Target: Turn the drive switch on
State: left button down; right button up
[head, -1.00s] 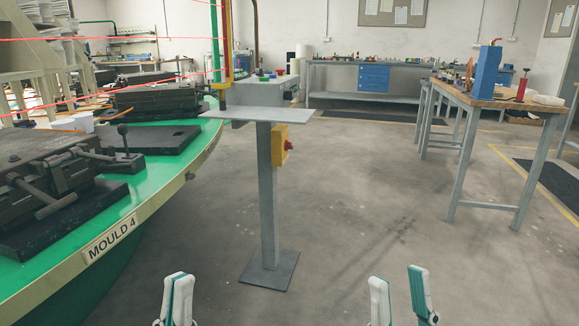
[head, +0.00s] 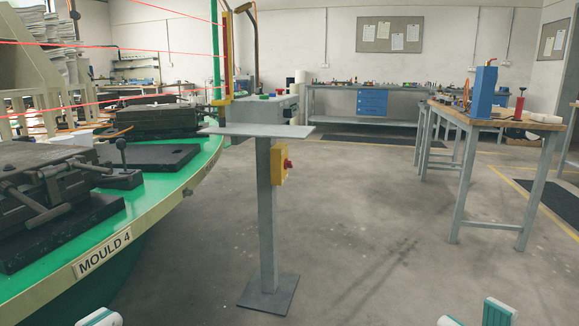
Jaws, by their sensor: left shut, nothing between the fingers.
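The knob's exact angle is too small to tell. My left gripper (head: 100,318) shows only its fingertips at the bottom left edge; it is shut and empty, well apart from the switch. My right gripper (head: 474,316) is at the bottom right edge, its two fingertips spread apart with nothing between them, also far from the switch.
The green carousel table (head: 140,228) with moulds and a MOULD 4 label curves along the left. A wooden-topped workbench (head: 497,122) is at the right. The floor between is clear.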

aim_at(288, 164)
jog(key=u, duration=0.35)
jog(key=i+l+u, duration=0.1)
jog(key=u, duration=0.25)
jog(key=l+u, duration=0.15)
jog(key=u, duration=0.15)
jog(key=i+l+u, duration=0.2)
jog(key=l, duration=0.4)
jog(key=i+l+u, duration=0.15)
jog(key=l, duration=0.5)
jog(key=i+l+u, duration=0.2)
jog(key=l, duration=0.45)
jog(key=l+u, duration=0.2)
jog(key=l, duration=0.5)
